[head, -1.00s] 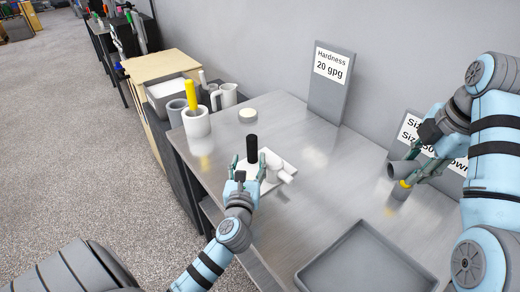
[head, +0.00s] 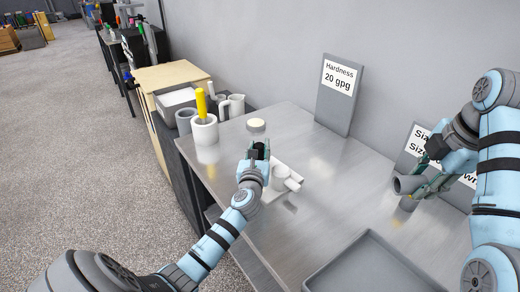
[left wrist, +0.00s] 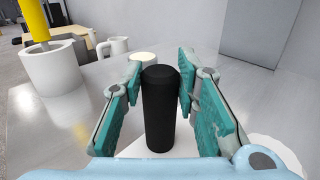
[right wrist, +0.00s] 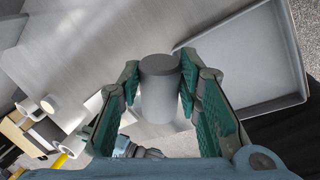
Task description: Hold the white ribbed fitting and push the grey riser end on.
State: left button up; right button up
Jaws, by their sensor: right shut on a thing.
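A white fitting (head: 284,178) lies on a thin white plate (head: 272,194) on the metal table, beside my left gripper; its ribs are too small to tell. My left gripper (head: 258,149) is open, with its fingers (left wrist: 162,85) on either side of an upright black cylinder (left wrist: 160,115). The gripper largely hides that cylinder in the head view. My right gripper (head: 418,187) is shut on a grey tube, the riser (right wrist: 160,90), above the table at the right. The tube's end also shows in the head view (head: 405,185).
A grey tray (head: 365,268) lies at the front right. A white cup with a yellow handle in it (head: 204,130) and a cream disc (head: 256,125) stand at the back left. A "Hardness" sign (head: 338,95) stands at the back. The table's middle is clear.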

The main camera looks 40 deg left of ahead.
pick_arm(q)
jog(key=c, duration=0.3)
jog(key=o, duration=0.6)
jog(key=shift+f, duration=0.1)
jog(key=shift+c, duration=0.2)
grip_shut()
jog(key=o, duration=0.6)
grip_release()
jog(key=shift+w, duration=0.1)
